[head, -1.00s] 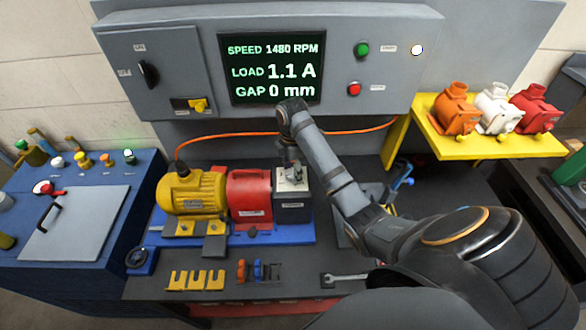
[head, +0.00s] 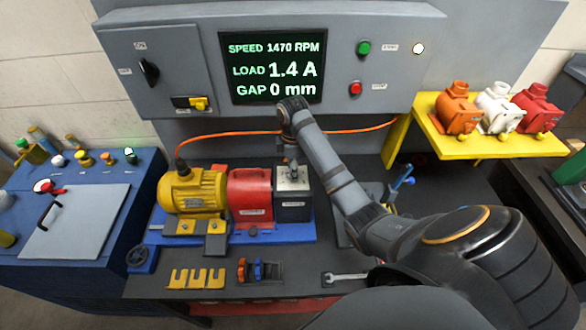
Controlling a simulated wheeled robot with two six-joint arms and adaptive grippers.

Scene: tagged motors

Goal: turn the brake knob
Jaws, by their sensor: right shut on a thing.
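The brake is a dark box with a light metal top (head: 293,185), at the right end of the blue base, beside the red unit (head: 250,196) and the yellow motor (head: 193,192). My right gripper (head: 292,172) points down onto the middle of that top. It is shut on the brake knob, which is mostly hidden by the fingers. The screen (head: 272,68) reads speed 1470 RPM, load 1.4 A, gap 0 mm. My left gripper is not in view.
A yellow shelf (head: 490,147) at the right holds orange, white and red motors. A wrench (head: 345,278), yellow shims (head: 196,278) and small clips lie along the bench front. An orange cable (head: 350,130) runs behind my right arm. A blue bench stands at the left.

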